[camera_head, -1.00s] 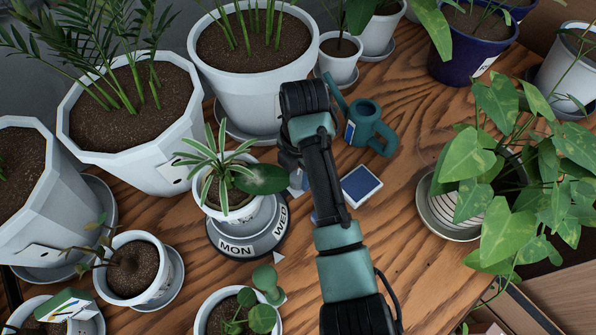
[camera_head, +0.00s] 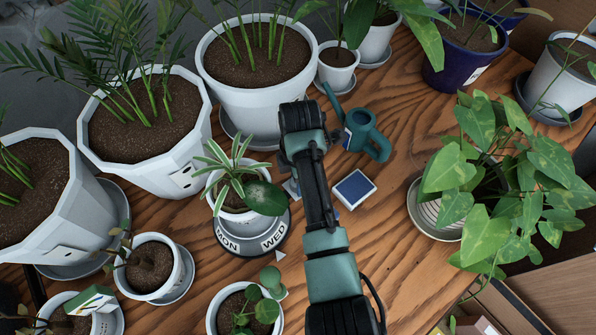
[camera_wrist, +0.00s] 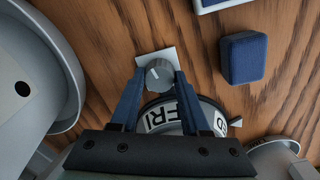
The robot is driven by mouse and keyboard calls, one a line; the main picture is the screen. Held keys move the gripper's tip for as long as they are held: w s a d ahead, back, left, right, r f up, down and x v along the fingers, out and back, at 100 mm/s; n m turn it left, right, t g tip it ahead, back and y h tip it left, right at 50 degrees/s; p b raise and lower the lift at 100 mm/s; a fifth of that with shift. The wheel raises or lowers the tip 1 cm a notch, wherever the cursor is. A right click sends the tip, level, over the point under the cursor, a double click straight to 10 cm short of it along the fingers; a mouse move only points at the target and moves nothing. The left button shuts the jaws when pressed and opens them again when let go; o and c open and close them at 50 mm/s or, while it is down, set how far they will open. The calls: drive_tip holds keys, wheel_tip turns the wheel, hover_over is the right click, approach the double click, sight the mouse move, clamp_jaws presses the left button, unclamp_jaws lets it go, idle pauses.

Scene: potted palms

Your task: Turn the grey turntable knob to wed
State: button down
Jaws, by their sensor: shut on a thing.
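The grey knob (camera_wrist: 158,75) stands on a small white plate in the wrist view, its light mark showing. My gripper (camera_wrist: 157,84) has its blue fingers closed on either side of it. In the head view my arm hides the knob. The grey turntable (camera_head: 249,246) carries a white pot with a striped plant (camera_head: 237,183). Its WED label (camera_head: 274,237) is at the front right, close beside a white pointer (camera_head: 281,257) on the table. The wrist view shows a FRI label (camera_wrist: 162,115) by the fingers.
A teal watering can (camera_head: 367,134) and a blue-and-white box (camera_head: 354,189) stand right of my arm. Large white pots (camera_head: 155,165) crowd the left and back. A leafy plant (camera_head: 490,180) stands at the right. Bare wood (camera_head: 405,250) lies right of my forearm.

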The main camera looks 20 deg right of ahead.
drive_tip(key=shift+m+p, duration=0.6)
drive_tip(key=shift+m, duration=0.5)
drive_tip(key=shift+c, duration=1.9)
unclamp_jaws()
drive_tip(key=shift+r, duration=0.15)
wheel_tip(320, 180, up, 13)
drive_tip(key=p, duration=0.1)
drive_tip(key=shift+s, duration=0.3)
